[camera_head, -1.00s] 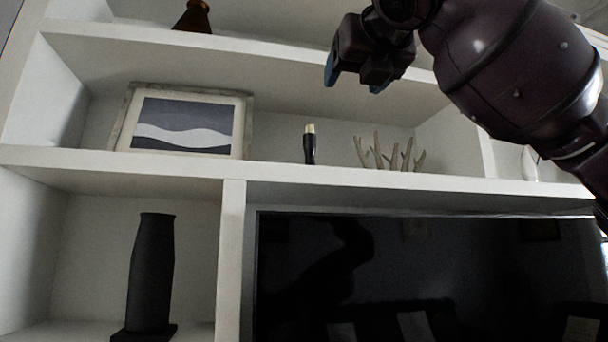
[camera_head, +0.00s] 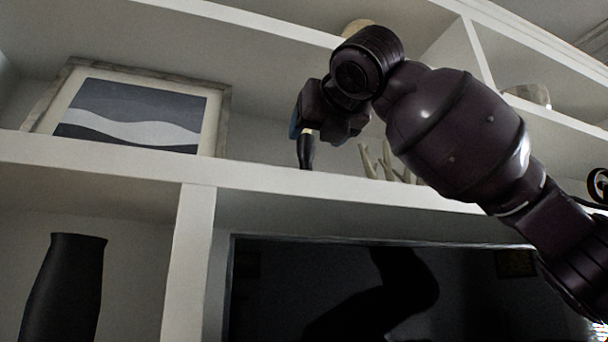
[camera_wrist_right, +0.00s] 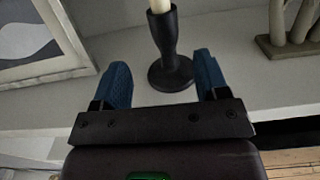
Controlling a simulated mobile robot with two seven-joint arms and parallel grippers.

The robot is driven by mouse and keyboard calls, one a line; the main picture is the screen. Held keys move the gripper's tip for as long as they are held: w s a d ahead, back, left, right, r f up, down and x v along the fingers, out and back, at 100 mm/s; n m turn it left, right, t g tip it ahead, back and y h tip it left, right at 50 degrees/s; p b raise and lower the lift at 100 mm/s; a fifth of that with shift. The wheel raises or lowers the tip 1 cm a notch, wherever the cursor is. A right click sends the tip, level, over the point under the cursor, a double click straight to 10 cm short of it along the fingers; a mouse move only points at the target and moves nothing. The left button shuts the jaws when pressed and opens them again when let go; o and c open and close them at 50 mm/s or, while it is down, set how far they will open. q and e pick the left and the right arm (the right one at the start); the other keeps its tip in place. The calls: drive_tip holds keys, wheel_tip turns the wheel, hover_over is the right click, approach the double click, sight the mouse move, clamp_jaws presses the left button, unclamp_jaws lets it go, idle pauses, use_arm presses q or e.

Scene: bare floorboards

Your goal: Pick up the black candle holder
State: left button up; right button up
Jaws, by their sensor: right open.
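The black candle holder (camera_head: 306,153) stands upright on the middle shelf, with a pale candle in its top. In the right wrist view the candle holder (camera_wrist_right: 168,55) shows its slim stem and round base, just ahead of and between my blue fingertips. My right gripper (camera_wrist_right: 163,80) is open, with one finger to each side of the holder and no visible contact. In the head view my right gripper (camera_head: 318,128) is in front of the shelf and covers the holder's upper part. My left gripper is not in view.
A framed picture (camera_head: 135,113) leans to the left of the holder. A pale branch-like ornament (camera_head: 385,163) stands close on the right. The shelf edge (camera_head: 130,158) runs below, above a dark screen (camera_head: 330,290). A black vase (camera_head: 65,290) stands in the lower left compartment.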

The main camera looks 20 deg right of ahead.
sight(309, 145)
drive_tip(key=w, duration=0.2)
drive_tip(key=shift+w, duration=0.35)
drive_tip(key=shift+w+d+r+p, duration=0.1)
drive_tip(key=shift+w+d+p, duration=0.05)
drive_tip(key=shift+w+p, duration=0.4)
drive_tip(key=w+p, duration=0.1)
drive_tip(key=w, duration=0.3)
drive_tip(key=shift+w+d, duration=0.1)
drive_tip(key=shift+w, duration=0.05)
drive_tip(key=shift+r, duration=0.1)
clamp_jaws()
